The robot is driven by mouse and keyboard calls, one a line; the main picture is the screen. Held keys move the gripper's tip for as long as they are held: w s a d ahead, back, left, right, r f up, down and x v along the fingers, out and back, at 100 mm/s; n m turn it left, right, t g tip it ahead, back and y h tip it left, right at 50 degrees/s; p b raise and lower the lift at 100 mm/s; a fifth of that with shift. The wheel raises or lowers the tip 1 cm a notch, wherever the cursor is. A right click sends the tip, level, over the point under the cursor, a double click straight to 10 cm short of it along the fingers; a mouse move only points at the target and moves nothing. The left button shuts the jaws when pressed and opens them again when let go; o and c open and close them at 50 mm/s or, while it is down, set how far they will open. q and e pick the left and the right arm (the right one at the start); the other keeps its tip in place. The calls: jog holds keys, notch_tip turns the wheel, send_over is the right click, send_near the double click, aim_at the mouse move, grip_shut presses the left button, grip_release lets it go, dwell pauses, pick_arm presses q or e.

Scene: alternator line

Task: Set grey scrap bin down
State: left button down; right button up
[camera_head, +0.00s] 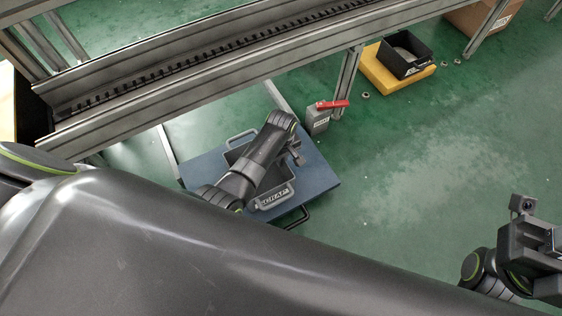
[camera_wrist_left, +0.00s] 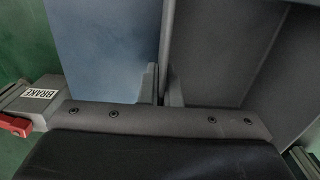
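The grey scrap bin (camera_head: 286,190) is over the blue cart deck (camera_head: 318,177), with its SCRAP-labelled handle facing me. My left arm crosses above it and hides much of its inside. My left gripper (camera_head: 296,152) is at the bin's right side. In the left wrist view, the gripper's fingers (camera_wrist_left: 160,88) stand on either side of the bin's wall (camera_wrist_left: 215,50) and look shut on it. The blue deck (camera_wrist_left: 100,45) shows to the left there. I cannot tell whether the bin's bottom touches the deck. My right gripper (camera_head: 524,215) is at the far right, away from the bin; its fingers are unclear.
A grey brake box (camera_head: 318,122) with a red lever (camera_head: 332,104) stands at the deck's far right corner. A conveyor frame (camera_head: 200,75) runs behind. A black bin (camera_head: 405,55) sits on a yellow base (camera_head: 375,70). Green floor right of the cart is mostly clear.

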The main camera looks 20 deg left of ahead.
pick_arm(q)
jog(key=shift+w+f, duration=0.1)
jog(key=shift+f, duration=0.3)
jog(key=shift+r, duration=0.15)
jog(key=shift+f, duration=0.2)
jog(key=c, duration=1.6)
grip_release()
jog(key=shift+c, duration=0.2)
jog(key=shift+r, duration=0.15)
